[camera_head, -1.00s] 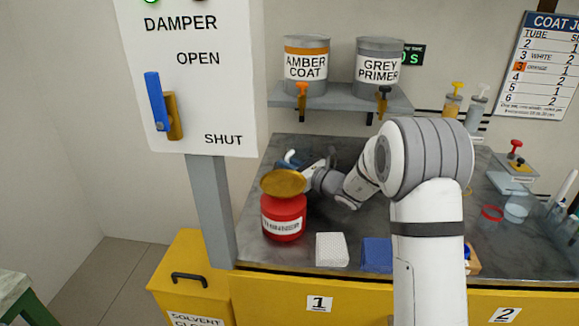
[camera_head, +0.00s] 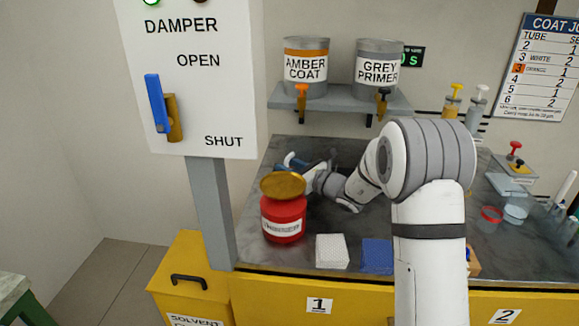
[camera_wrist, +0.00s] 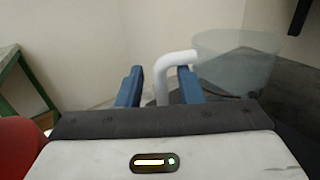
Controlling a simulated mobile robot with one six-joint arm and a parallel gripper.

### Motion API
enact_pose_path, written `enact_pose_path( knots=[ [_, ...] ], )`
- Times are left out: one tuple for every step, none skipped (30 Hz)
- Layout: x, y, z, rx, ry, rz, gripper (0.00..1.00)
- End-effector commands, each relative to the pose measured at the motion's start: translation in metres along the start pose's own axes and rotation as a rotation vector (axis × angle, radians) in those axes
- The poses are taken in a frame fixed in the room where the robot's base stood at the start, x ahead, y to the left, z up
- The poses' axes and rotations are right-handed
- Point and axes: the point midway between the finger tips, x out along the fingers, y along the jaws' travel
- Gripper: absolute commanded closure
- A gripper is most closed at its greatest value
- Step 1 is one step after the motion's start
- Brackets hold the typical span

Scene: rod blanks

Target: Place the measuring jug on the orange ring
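The measuring jug (camera_wrist: 236,68) is a pale translucent vessel with a white bent handle, at the upper right of the wrist view. My gripper (camera_wrist: 159,76) has its two blue fingers apart, with the handle between them. A gap shows on each side of the handle, so it does not look gripped. In the head view my gripper (camera_head: 291,161) is at the back left of the bench, behind the red tin; the jug is not clearly visible there. I cannot make out the orange ring clearly; my arm covers part of the bench.
The red thinner tin (camera_head: 283,220) with a brass-coloured lid stands close in front of my gripper. A white block (camera_head: 331,251) and a blue block (camera_head: 377,255) lie at the front edge. A red ring (camera_head: 491,214) lies on the right. Coating cans (camera_head: 306,68) stand on the shelf above.

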Motion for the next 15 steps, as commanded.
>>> enact_pose_path(
  knots=[
    [-0.009,-0.001,0.000,0.001,0.001,-0.004,0.67],
    [-0.014,-0.002,0.000,0.001,0.001,-0.004,0.67],
    [-0.022,-0.001,0.000,0.002,0.002,-0.005,0.67],
    [-0.029,-0.001,0.000,0.002,0.001,-0.004,0.67],
    [-0.036,-0.002,0.000,0.002,0.001,-0.005,0.67],
    [-0.045,-0.002,0.000,0.002,0.001,-0.005,0.67],
    [-0.052,-0.002,0.000,0.002,0.001,-0.005,0.67],
    [-0.058,-0.001,0.000,0.002,0.001,-0.004,0.67],
    [-0.067,-0.002,0.000,0.001,0.001,-0.005,0.67],
    [-0.073,-0.001,0.000,0.001,0.001,-0.004,0.67],
    [-0.079,-0.001,0.000,0.001,0.001,-0.003,0.67],
    [-0.086,-0.001,0.000,0.002,0.002,-0.004,0.67],
    [-0.091,-0.001,0.000,0.002,0.001,-0.003,0.67],
    [-0.095,-0.001,0.000,0.001,0.000,-0.003,0.67],
    [-0.100,-0.001,0.000,0.001,0.001,-0.002,0.67]
  ],
)
